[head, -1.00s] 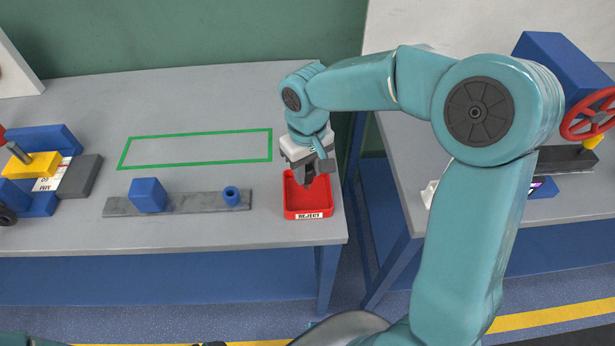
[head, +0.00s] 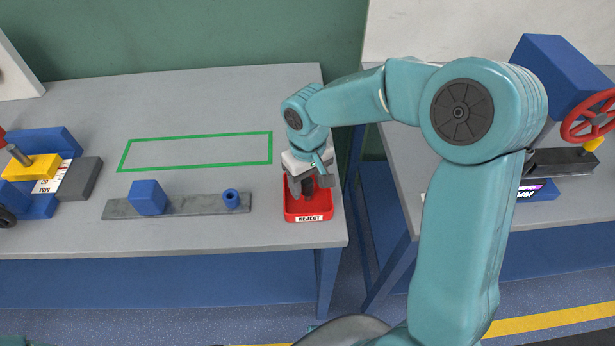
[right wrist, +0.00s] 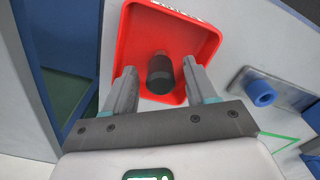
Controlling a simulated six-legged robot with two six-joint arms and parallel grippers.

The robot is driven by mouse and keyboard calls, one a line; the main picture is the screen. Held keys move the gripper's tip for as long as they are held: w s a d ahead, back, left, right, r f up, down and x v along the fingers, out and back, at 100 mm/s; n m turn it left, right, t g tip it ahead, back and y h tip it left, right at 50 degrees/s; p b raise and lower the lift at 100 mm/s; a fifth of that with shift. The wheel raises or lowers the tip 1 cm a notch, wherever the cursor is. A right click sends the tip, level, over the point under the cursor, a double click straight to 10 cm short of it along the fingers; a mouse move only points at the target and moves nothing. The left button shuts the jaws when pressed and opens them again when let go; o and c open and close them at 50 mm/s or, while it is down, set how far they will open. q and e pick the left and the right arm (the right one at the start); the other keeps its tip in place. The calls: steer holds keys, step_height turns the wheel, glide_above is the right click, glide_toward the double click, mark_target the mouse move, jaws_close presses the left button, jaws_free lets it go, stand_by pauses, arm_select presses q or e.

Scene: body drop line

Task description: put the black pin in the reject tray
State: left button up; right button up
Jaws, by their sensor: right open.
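The red reject tray (head: 307,217) stands at the right front corner of the left bench, with a white REJECT label on its front. My right gripper (head: 309,184) points down over it, its fingers apart. The black pin (right wrist: 160,75) shows between the open fingers (right wrist: 160,67) in the right wrist view, over the tray floor (right wrist: 193,36). It looks upright, with a gap to each finger. In the head view the pin (head: 309,188) is a small dark shape between the fingers. Whether its end rests on the floor is hard to tell. My left gripper is out of view.
A grey strip (head: 178,206) left of the tray carries a blue block (head: 148,197) and a blue ring-shaped piece (head: 231,198). A green outlined area (head: 197,150) behind is empty. A yellow-and-blue fixture (head: 40,170) stands far left. A gap separates the second bench at right.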

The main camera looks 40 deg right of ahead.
mark_target(307, 181)
step_height(307, 181, up, 12)
steer(key=shift+r, duration=0.2)
stand_by(0.7)
